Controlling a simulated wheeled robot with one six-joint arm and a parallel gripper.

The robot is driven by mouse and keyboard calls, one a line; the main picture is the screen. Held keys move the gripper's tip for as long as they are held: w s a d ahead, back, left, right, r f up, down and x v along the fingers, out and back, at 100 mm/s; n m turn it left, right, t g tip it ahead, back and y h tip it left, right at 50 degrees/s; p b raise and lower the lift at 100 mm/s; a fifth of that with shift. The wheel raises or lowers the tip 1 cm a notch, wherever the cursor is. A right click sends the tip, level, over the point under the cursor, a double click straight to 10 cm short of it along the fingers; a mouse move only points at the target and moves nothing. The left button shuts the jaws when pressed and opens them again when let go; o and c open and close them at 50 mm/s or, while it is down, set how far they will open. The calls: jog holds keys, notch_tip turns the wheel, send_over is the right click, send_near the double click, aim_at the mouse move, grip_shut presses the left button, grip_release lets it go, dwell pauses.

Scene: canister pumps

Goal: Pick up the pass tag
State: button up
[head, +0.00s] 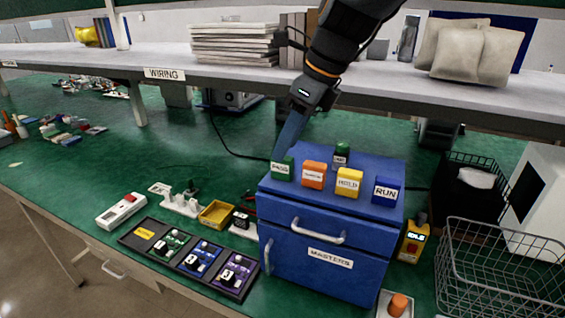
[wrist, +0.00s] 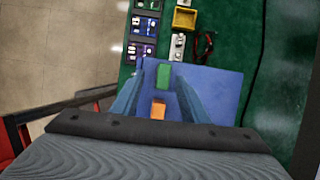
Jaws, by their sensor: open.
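The green pass tag (head: 282,168) stands at the left end of a row of tags on top of the blue MASTERS drawer cabinet (head: 325,255). My gripper (head: 283,150) reaches down to it from above, and its fingers end at the tag's top edge in the head view. In the wrist view the green tag (wrist: 163,76) appears between the two open fingers (wrist: 162,75), with a gap on each side. I cannot tell the exact height of the fingertips over the tag. An orange tag (head: 314,174) stands just right of it.
A yellow HOLD tag (head: 349,183) and a blue RUN tag (head: 386,190) continue the row. A small green-topped object (head: 341,155) stands behind. A shelf (head: 150,60) runs above the bench. A wire basket (head: 500,265) is at right and a dark tray (head: 150,252) at left.

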aim_at(282, 168)
jog(key=shift+w+f, duration=0.2)
jog(key=shift+f, duration=0.65)
jog(key=shift+p+x, duration=0.8)
jog(key=shift+x, duration=1.55)
jog(key=shift+w+d, duration=0.1)
jog(key=shift+d, duration=0.1)
grip_shut()
